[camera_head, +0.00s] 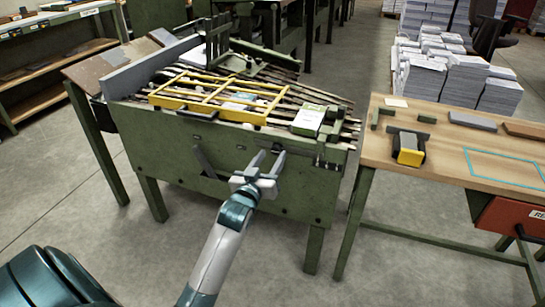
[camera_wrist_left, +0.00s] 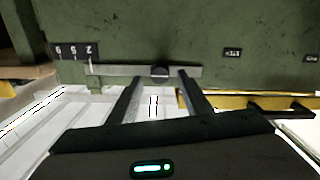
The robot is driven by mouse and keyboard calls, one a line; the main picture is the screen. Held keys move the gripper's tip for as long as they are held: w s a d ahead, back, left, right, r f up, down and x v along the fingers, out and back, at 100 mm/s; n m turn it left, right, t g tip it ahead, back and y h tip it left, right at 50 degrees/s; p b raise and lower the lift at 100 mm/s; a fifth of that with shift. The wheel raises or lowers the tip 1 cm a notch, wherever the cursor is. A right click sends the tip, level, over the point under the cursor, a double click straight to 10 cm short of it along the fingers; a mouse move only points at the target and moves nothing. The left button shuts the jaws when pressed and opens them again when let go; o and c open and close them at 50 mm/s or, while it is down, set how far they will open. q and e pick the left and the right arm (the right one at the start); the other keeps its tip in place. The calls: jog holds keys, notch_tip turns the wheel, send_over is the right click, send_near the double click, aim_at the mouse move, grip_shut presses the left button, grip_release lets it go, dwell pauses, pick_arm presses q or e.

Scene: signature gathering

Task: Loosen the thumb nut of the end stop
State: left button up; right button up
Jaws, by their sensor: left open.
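The green machine (camera_head: 215,170) fills the middle of the head view. My left gripper (camera_head: 269,155) is in front of its green front panel, with both fingers pointing at the panel. In the left wrist view a dark round knob (camera_wrist_left: 160,69), which looks like the thumb nut, sits on a flat metal bar (camera_wrist_left: 118,70), which seems to be the end stop. The two open fingers of the left gripper (camera_wrist_left: 159,78) lie either side of the knob; I cannot tell whether they touch it. In the head view the gripper hides the knob. My right gripper is not in view.
A yellow frame (camera_head: 188,105) lies on top of the machine. A dark scale plate (camera_wrist_left: 76,51) is near the bar. A wooden table (camera_head: 442,140) with a yellow and black device (camera_head: 409,150) stands at right. Paper stacks (camera_head: 465,78) stand behind. Floor in front is clear.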

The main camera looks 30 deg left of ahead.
pick_arm(q)
jog(key=shift+x, duration=0.85)
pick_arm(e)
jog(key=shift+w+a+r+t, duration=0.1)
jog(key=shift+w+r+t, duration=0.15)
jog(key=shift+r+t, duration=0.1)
pick_arm(q)
jog(key=c, duration=1.1)
jog(key=shift+o, duration=0.2)
